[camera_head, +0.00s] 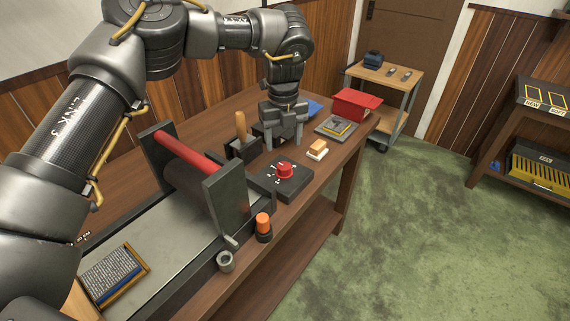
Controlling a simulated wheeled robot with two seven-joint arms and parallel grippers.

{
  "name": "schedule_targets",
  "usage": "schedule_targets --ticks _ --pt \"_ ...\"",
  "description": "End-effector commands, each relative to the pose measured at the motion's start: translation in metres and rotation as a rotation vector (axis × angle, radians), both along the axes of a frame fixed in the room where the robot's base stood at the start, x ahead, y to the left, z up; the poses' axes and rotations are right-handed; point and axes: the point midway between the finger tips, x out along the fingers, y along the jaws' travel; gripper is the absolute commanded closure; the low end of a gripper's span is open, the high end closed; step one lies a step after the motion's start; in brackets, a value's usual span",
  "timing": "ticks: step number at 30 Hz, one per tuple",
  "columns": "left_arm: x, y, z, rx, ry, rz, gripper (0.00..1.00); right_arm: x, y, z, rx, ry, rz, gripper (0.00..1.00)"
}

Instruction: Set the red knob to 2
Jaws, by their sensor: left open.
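The red knob (285,169) sits on top of a dark square base (291,187) with small white markings around it, on the wooden table. The markings are too small to read, so I cannot tell the knob's setting. My left gripper (283,146) points down just behind the knob in the picture, with its fingers apart and nothing visible between them. It looks close to the knob but not around it. My right gripper is not in view.
A press with a red roller (187,151) stands left of the knob. An orange-capped item (263,223) and a grey cup (225,261) are in front. A wooden-handled tool (240,127), an orange-and-white block (317,150) and a red box (356,104) are nearby on the wooden table (325,181).

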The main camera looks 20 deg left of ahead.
Motion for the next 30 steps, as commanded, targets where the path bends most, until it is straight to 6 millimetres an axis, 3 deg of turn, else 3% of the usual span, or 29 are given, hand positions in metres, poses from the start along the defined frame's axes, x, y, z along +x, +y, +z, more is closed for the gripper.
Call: schedule_targets --ticks 9,15,26,30 --pt "-0.001 -0.001 -0.059 0.001 0.004 -0.002 0.41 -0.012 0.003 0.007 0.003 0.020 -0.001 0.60" --pt "0.000 -0.001 -0.081 0.001 0.003 -0.001 0.41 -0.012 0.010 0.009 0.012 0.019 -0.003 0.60" --pt "0.000 -0.001 -0.087 0.000 0.001 -0.002 0.41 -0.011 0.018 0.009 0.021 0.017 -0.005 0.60" --pt "0.000 -0.001 -0.087 0.000 0.001 -0.002 0.56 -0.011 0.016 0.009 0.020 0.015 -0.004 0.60"
